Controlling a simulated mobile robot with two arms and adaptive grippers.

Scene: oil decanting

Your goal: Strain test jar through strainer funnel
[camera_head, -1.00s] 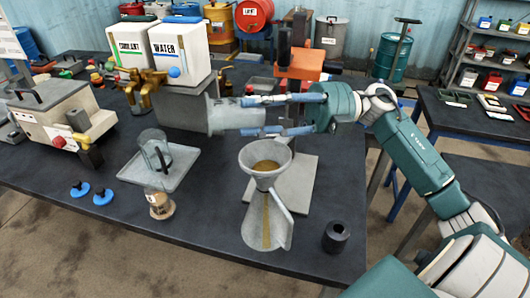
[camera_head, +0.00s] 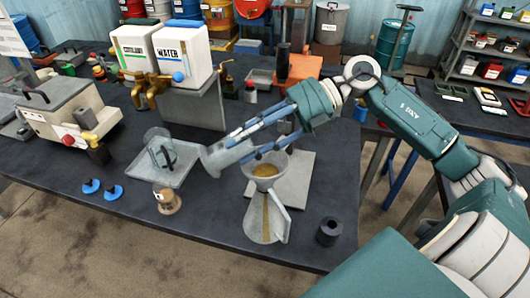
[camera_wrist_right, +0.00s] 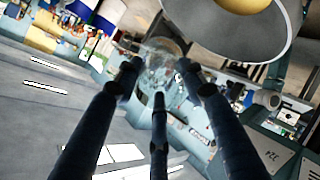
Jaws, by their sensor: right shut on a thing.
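My right gripper (camera_head: 241,146) is shut on a translucent grey jar (camera_head: 219,156). The jar is tilted, its left end lower, in the air just left of and above the strainer funnel. The wrist view shows the clear jar (camera_wrist_right: 160,58) between the dark fingers (camera_wrist_right: 160,80). The grey funnel (camera_head: 250,166) holds brown liquid and sits on a conical flask (camera_head: 258,226) with a brown streak inside. The funnel's rim also shows at the top of the wrist view (camera_wrist_right: 277,42). Whether liquid leaves the jar cannot be seen. My left gripper is not in view.
A glass mug (camera_head: 157,143) stands on a grey tray (camera_head: 172,180). A small jar with brown contents (camera_head: 167,203), blue caps (camera_head: 113,192) and a black cylinder (camera_head: 328,232) stand near the front. Coolant (camera_head: 138,48) and water containers (camera_head: 182,47) stand behind.

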